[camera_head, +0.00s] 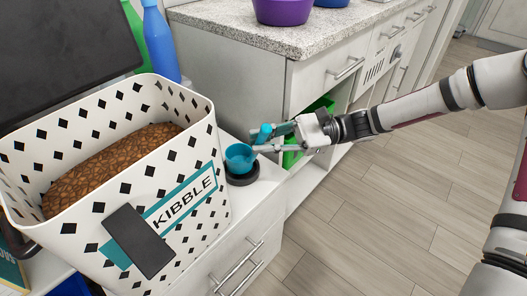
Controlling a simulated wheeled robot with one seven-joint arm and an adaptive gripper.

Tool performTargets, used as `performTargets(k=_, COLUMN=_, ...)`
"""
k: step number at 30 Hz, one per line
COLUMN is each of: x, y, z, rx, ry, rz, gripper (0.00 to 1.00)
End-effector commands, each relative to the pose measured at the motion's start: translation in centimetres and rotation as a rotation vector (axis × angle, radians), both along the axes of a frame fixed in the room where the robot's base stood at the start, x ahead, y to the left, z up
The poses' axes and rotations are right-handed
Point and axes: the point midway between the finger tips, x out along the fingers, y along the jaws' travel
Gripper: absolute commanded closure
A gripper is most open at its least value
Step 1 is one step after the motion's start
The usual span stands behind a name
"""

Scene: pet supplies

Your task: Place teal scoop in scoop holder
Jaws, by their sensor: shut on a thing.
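The teal scoop (239,156) has a round cup and a short handle (265,133) rising to its right. Its cup is over a small round black holder (241,174) on the white cabinet top. I cannot tell whether the cup rests in the holder or hovers just above it. My gripper (268,140) comes in from the right and is shut on the scoop's handle. The fingers partly hide the handle.
A white kibble bin (185,228) with black diamonds stands close left of the holder. Green (158,38) and blue (162,45) bottles stand behind it. A granite-topped counter (270,35) carries a purple bowl (283,11). Floor at the right is clear.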

Motion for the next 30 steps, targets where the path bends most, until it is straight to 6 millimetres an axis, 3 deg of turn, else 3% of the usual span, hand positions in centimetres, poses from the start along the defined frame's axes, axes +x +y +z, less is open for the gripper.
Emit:
performTargets(k=3, x=-0.01, y=0.03, z=-1.77, rx=0.000, ry=-0.001, rz=0.001, gripper=1.00)
performTargets(k=15, x=-0.02, y=0.01, z=-2.05, rx=0.000, ry=-0.001, rz=0.001, gripper=1.00)
performTargets(k=16, x=-0.02, y=0.00, z=-2.09, rx=0.000, ry=-0.001, rz=0.001, gripper=0.83)
performTargets(k=18, x=-0.02, y=0.00, z=-2.07, rx=0.000, ry=-0.001, rz=0.001, gripper=0.67)
performTargets(k=30, x=0.03, y=-0.10, z=-1.71, rx=0.000, ry=-0.002, rz=0.000, gripper=0.65)
